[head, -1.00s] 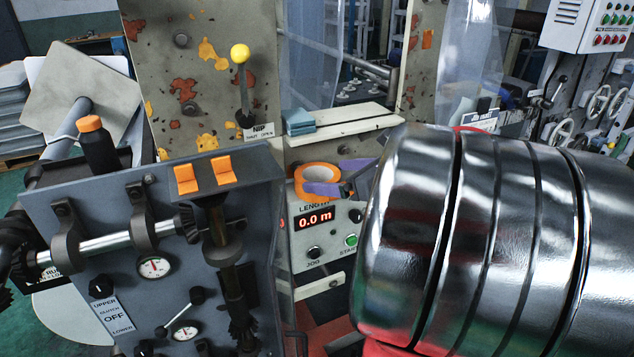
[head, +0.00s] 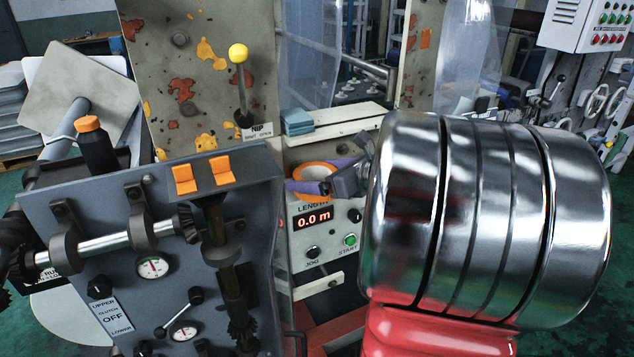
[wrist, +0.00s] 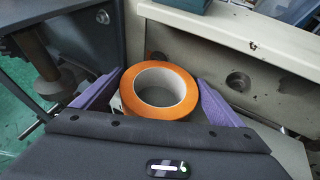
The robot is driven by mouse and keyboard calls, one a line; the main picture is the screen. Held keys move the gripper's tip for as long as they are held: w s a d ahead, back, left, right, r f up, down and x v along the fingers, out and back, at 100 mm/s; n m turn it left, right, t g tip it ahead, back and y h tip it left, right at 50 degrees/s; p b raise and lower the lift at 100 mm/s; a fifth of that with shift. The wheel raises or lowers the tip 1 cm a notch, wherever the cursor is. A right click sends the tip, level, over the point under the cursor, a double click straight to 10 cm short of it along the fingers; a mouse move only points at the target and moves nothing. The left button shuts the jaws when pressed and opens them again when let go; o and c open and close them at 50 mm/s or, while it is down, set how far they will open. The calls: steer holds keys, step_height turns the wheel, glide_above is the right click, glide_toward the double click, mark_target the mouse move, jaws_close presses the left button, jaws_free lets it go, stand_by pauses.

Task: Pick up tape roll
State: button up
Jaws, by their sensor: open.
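The tape roll (wrist: 159,91) is an orange ring with a pale core. In the head view the tape roll (head: 314,171) sits on top of the length counter box (head: 318,222), partly hidden by my gripper. My gripper (head: 318,177) has purple fingers and reaches in from the right. In the wrist view my gripper (wrist: 160,98) is open, with one purple finger on each side of the roll. Gaps seem to show between the fingers and the roll; I cannot tell whether either one touches it.
A grey control panel (head: 150,240) with orange switches is close on the left. A yellow-knobbed nip lever (head: 240,75) rises behind it. My own shiny arm fills the right.

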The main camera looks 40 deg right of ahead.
steer(key=shift+c, duration=0.2)
steer(key=c, duration=0.7)
steer(key=shift+r, duration=0.45)
step_height(320, 180, up, 3)
steer(key=shift+s+f, duration=0.1)
steer(key=s, duration=0.6)
steer(key=s+d, duration=0.1)
steer(key=s, duration=0.4)
steer(key=s+d, duration=0.1)
steer(key=s, duration=0.5)
steer(key=shift+s+f, duration=0.1)
steer(key=shift+s, duration=0.25)
